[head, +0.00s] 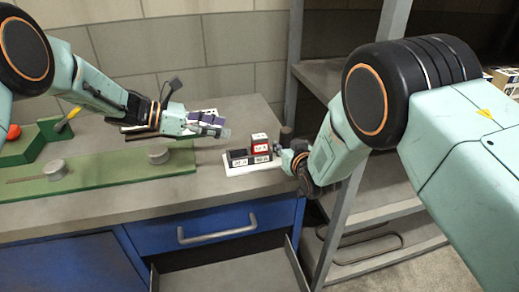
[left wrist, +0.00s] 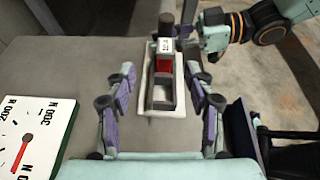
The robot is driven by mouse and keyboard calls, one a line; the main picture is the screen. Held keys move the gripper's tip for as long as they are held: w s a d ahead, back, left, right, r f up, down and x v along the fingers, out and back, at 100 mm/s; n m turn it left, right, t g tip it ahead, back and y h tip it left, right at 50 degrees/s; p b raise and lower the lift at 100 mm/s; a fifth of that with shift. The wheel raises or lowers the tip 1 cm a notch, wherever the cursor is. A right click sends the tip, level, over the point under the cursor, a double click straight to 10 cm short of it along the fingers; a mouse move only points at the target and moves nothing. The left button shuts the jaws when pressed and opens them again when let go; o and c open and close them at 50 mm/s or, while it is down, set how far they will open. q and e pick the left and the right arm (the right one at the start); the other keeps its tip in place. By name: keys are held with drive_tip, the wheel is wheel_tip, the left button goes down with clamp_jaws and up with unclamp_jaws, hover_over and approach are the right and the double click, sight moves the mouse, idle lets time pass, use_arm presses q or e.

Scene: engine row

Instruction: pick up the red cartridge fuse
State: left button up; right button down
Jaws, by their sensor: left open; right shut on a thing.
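The red cartridge fuse (head: 260,145) stands upright at the right end of a dark fuse holder (head: 237,156), which has a white base and labels. In the left wrist view the fuse (left wrist: 165,64) shows a red side and white label, beyond the holder's empty-looking slots (left wrist: 160,95). My left gripper (head: 222,131) is open and empty, to the left of the fuse and apart from it; its fingers (left wrist: 162,105) frame the holder in the wrist view. My right gripper (head: 281,152) is shut at the holder's right end, close beside the fuse; its exact contact is partly hidden.
A green fixture (head: 100,172) with grey knobs fills the bench's left side. The bench front edge and a blue drawer (head: 212,228) lie below. A metal shelf (head: 340,80) stands at right.

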sight(255, 137)
use_arm(q)
drive_tip(key=shift+m, duration=0.6)
drive_tip(key=x, duration=0.6)
drive_tip(key=shift+d+f, duration=0.25)
drive_tip(key=shift+d, duration=0.05)
drive_tip(key=x, duration=0.3)
drive_tip(key=s+x, duration=0.1)
drive_tip(key=shift+w+d+f, duration=0.15)
drive_tip(key=shift+d+f, duration=0.2)
drive_tip(key=shift+w+d+f, duration=0.1)
drive_tip(key=shift+w+d, duration=0.1)
drive_tip(key=shift+d, duration=0.1)
drive_tip(key=shift+s+a, duration=0.1)
drive_tip(key=shift+a, duration=0.05)
drive_tip(key=shift+c, duration=1.2)
clamp_jaws()
